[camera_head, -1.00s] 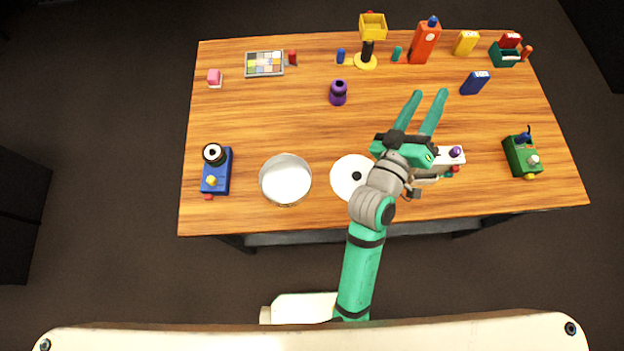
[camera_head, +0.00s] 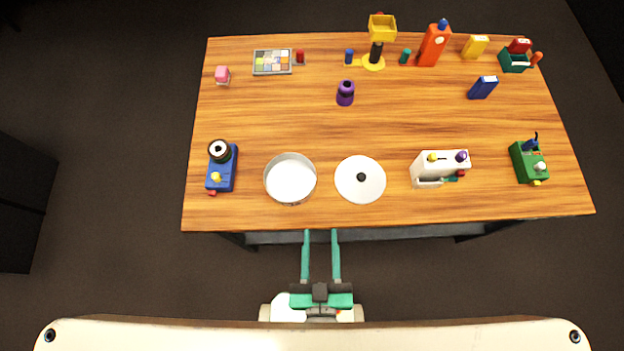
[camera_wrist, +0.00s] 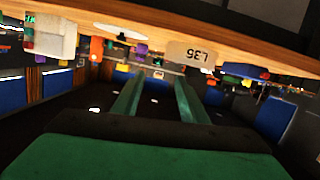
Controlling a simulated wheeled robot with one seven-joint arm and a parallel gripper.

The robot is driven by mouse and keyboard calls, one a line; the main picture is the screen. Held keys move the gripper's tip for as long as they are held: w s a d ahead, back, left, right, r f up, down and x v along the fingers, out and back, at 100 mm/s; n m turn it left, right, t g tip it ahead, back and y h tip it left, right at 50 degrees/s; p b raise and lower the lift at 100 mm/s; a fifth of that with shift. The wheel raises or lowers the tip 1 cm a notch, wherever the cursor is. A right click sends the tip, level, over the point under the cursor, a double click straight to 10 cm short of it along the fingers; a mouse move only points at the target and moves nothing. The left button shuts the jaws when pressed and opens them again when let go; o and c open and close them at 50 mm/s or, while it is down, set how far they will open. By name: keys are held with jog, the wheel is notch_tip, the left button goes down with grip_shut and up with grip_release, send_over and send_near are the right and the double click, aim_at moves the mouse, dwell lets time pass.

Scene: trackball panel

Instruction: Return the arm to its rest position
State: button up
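My gripper (camera_head: 320,236) is in front of the table's near edge, drawn back close to my body in the head view. Its two green fingers point toward the table and stand apart with nothing between them. The wrist view also shows the fingers (camera_wrist: 158,85) apart and empty. The white panel box (camera_head: 428,170) with a yellow knob and a purple ball on top stands at the right front of the table. Nothing of mine covers it.
The wooden table (camera_head: 270,125) carries a steel pot (camera_head: 290,180), a white lid (camera_head: 360,180), a blue device (camera_head: 222,170), a green device (camera_head: 528,162) and a purple piece (camera_head: 345,93). Several small items line the back. The floor left of the table is clear.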

jog(key=shift+s+a+r+m, duration=0.15)
jog(key=shift+s+a+m, duration=0.35)
jog(key=shift+s+a, duration=0.55)
